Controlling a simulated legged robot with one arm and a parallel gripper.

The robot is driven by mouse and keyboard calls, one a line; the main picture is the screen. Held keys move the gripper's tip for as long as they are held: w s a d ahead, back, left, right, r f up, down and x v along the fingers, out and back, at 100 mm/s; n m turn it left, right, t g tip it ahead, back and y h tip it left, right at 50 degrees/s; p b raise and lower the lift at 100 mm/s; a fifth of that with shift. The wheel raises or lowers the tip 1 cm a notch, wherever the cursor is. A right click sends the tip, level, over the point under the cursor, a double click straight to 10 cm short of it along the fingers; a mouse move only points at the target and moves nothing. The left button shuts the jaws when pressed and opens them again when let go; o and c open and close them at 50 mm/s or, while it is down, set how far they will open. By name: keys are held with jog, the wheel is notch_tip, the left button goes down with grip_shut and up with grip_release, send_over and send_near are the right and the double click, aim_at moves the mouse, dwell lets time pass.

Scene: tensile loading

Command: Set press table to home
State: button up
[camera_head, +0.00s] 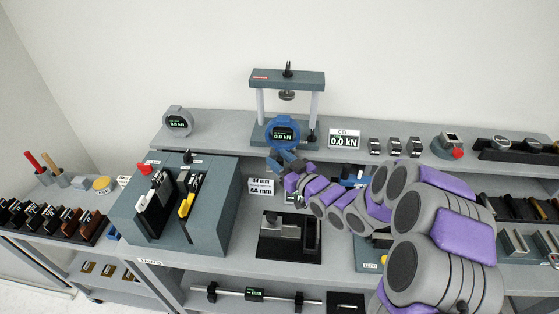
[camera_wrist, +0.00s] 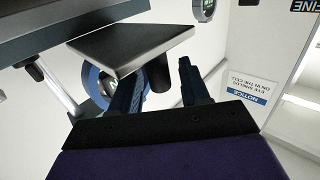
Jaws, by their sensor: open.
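The press (camera_head: 287,78) stands on the back shelf, a grey crosshead on two pale columns with a round platen hanging beneath it. A blue ring gauge reading 0.0 kN (camera_head: 283,132) sits in front of its base; part of a blue ring (camera_wrist: 92,82) also shows in the wrist view. My gripper (camera_head: 285,160) is just below the gauge in the head view. In the wrist view its two dark blue fingers (camera_wrist: 160,85) are apart, with a dark rounded part (camera_wrist: 160,74) showing between them. I cannot tell whether they touch it. The press table is not clearly distinguishable.
A dark flat plate (camera_wrist: 130,45) is close above the fingers in the wrist view. A round dial (camera_head: 178,121) stands left on the shelf, and a cell display (camera_head: 344,140) right of the press. A grey box with levers (camera_head: 215,225) stands left of my arm.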

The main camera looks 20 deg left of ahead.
jog(key=shift+a, duration=0.15)
grip_shut()
dwell(0.4)
